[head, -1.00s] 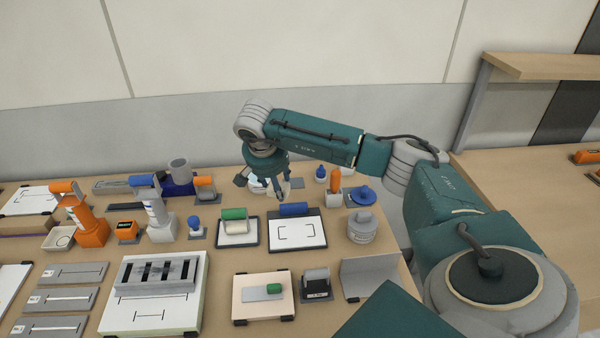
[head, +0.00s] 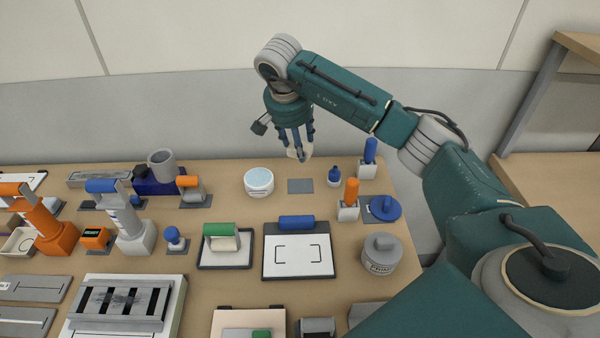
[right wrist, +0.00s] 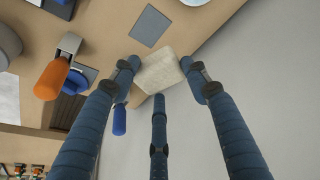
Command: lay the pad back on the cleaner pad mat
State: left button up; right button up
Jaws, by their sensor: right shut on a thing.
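My right gripper (head: 301,152) is shut on a small off-white pad (head: 293,153), held up in the air in front of the back wall. In the right wrist view the pad (right wrist: 158,71) sits between the fingertips (right wrist: 157,75). The flat grey rectangle (head: 300,186), which looks like the cleaner pad mat, lies bare on the table below the gripper in the head view. The mat also shows in the right wrist view (right wrist: 150,25), apart from the pad. My left gripper is not in view.
An orange-handled tool (head: 350,198) and a blue-clipped board (head: 298,249) stand nearer. The table's back edge is close behind the mat.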

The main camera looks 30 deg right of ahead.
aim_at(297, 158)
notch_tip(297, 158, down, 5)
jog(key=shift+d+r+p, duration=0.1)
jog(key=shift+p, duration=0.35)
notch_tip(297, 158, down, 2)
jog(key=shift+w+f, duration=0.1)
jog(key=shift+f, duration=0.35)
jog(key=shift+f+p, duration=0.3)
notch_tip(297, 158, down, 3)
jog(key=shift+f+p, duration=0.2)
jog(key=shift+p, duration=0.25)
jog(key=shift+f, duration=0.15)
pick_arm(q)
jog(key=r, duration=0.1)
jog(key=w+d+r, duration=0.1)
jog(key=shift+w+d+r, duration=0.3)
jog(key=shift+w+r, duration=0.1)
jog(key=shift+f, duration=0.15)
pick_arm(e)
jog(key=shift+f, duration=0.1)
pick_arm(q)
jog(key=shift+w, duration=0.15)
pick_arm(e)
jog(key=o, duration=1)
